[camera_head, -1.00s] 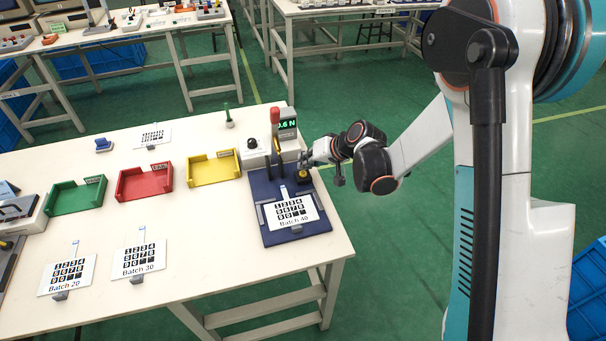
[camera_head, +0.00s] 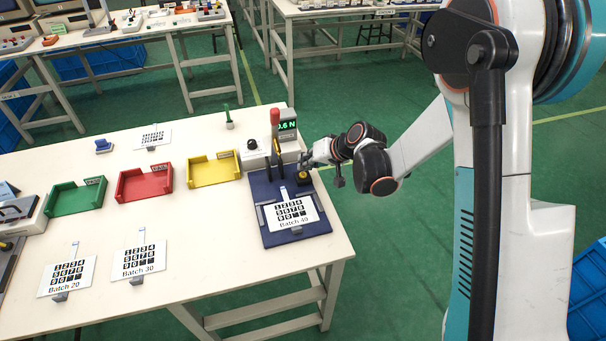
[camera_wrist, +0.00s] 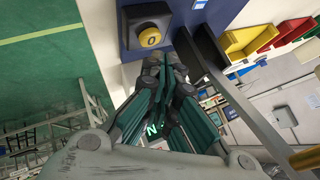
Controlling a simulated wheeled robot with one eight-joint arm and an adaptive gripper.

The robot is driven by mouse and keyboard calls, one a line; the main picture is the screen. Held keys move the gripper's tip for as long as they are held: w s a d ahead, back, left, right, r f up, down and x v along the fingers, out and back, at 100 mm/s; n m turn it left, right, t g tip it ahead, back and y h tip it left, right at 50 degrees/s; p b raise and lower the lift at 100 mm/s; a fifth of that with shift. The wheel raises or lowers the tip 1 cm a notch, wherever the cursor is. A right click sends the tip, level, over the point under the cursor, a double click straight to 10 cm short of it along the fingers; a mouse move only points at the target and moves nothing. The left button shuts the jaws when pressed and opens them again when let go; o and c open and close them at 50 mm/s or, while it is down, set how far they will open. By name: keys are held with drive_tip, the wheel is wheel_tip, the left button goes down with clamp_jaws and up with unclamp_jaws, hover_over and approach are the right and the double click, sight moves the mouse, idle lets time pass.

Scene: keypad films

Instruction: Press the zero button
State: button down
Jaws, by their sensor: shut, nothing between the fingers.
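The zero button is a round yellow button marked 0 on a dark square base. It shows in the wrist view (camera_wrist: 150,37) and, small, in the head view (camera_head: 303,176) at the right of the blue fixture (camera_head: 266,190). My gripper (camera_wrist: 166,60) is shut and empty, its fingertips just below the button in the wrist picture. In the head view my gripper (camera_head: 305,160) is just behind the button. The button face is uncovered in the wrist view; I cannot tell whether the fingertips touch its base.
A Batch 40 keypad film (camera_head: 291,211) lies on the fixture. Behind stands a lever with a red handle (camera_head: 275,117) beside a green display (camera_head: 287,125) reading about 0.6 N. Yellow (camera_head: 213,170), red (camera_head: 145,184) and green (camera_head: 76,198) trays stand left on the table.

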sight(306, 173)
drive_tip(key=shift+f, duration=0.1)
drive_tip(key=shift+f, duration=0.3)
drive_tip(key=shift+f, duration=0.35)
idle(0.8)
drive_tip(key=shift+r, duration=0.15)
drive_tip(key=shift+r+p, duration=0.4)
drive_tip(key=shift+r, duration=0.25)
drive_tip(key=shift+r+p, duration=1.5)
drive_tip(key=shift+r, duration=1)
